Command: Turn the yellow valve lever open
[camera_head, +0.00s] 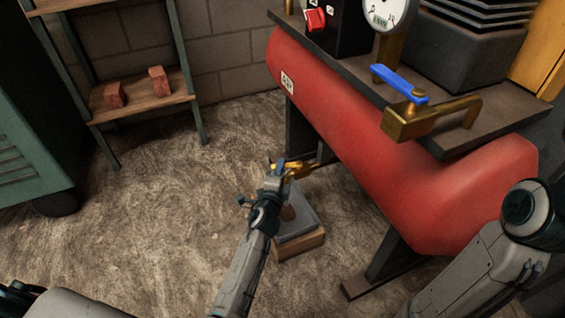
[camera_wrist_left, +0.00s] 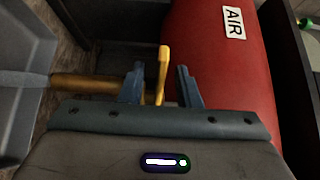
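The yellow valve lever (camera_head: 281,162) shows small in the head view, low beside the red tank. In the left wrist view the lever (camera_wrist_left: 162,72) stands up between my fingers. A brass pipe (camera_wrist_left: 88,84) runs in from the left there. My left gripper (camera_head: 277,172) is at the lever, and the wrist view shows its two blue-grey fingertips (camera_wrist_left: 160,80) apart, one on each side of the lever with a gap on both sides. The gripper partly hides the valve in the head view. My right arm shows at the right edge, but its gripper is out of view.
A red air tank (camera_head: 340,110) lies right of the valve, with a blue-handled brass valve (camera_head: 408,120) on top. A grey-topped block (camera_head: 300,243) sits on the floor below the gripper. A shelf (camera_head: 140,98) with two bricks stands back left. Floor at left is clear.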

